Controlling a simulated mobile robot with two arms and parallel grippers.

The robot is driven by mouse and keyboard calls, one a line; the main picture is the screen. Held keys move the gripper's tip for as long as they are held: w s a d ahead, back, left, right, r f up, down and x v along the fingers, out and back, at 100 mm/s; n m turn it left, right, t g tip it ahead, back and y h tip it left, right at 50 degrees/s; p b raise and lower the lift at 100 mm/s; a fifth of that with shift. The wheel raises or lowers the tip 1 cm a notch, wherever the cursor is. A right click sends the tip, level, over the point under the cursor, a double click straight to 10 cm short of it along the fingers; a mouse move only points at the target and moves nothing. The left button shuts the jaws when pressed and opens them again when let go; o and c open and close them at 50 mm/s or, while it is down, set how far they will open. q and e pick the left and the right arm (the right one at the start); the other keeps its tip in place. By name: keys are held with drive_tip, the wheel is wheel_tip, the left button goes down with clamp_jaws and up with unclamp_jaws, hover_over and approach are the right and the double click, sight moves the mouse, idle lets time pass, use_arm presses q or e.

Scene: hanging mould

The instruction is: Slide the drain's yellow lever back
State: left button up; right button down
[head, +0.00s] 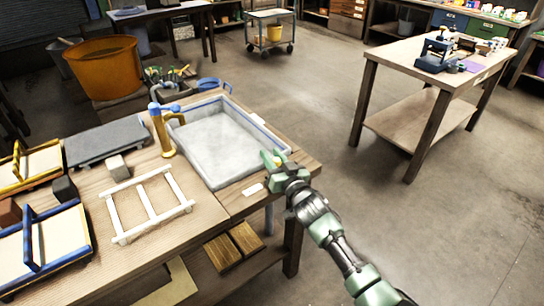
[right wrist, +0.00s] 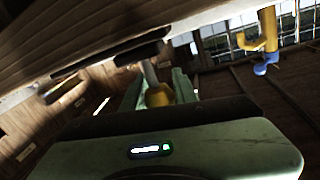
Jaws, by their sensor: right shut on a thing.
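The grey vat (head: 240,181) sits at the right end of the wooden bench in the head view. My right gripper (head: 274,159) is at the vat's near right corner, its arm coming in from the lower right. In the right wrist view a yellow knob (right wrist: 158,95), which looks like the drain's lever, sits between the green fingers, and the gripper is shut on it. A grey stem shows just above the knob. In the head view the gripper hides most of the lever. My left gripper is not in view.
A yellow tap with a blue top (head: 163,128) stands at the vat's left. A white frame (head: 150,203) and a small white block (head: 252,189) lie on the bench. An orange tub (head: 103,68) stands behind. The floor to the right is clear up to another table (head: 400,62).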

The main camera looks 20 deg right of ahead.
drive_tip(key=d, duration=0.2)
drive_tip(key=w+d, duration=0.1)
drive_tip(key=d, duration=0.1)
drive_tip(key=w+d, duration=0.1)
drive_tip(key=d, duration=0.1)
drive_tip(key=shift+r, duration=0.1)
drive_tip(key=c, duration=1.3)
unclamp_jaws()
drive_tip(key=shift+w, duration=0.1)
drive_tip(key=shift+o, duration=1)
drive_tip(key=shift+d, duration=0.15)
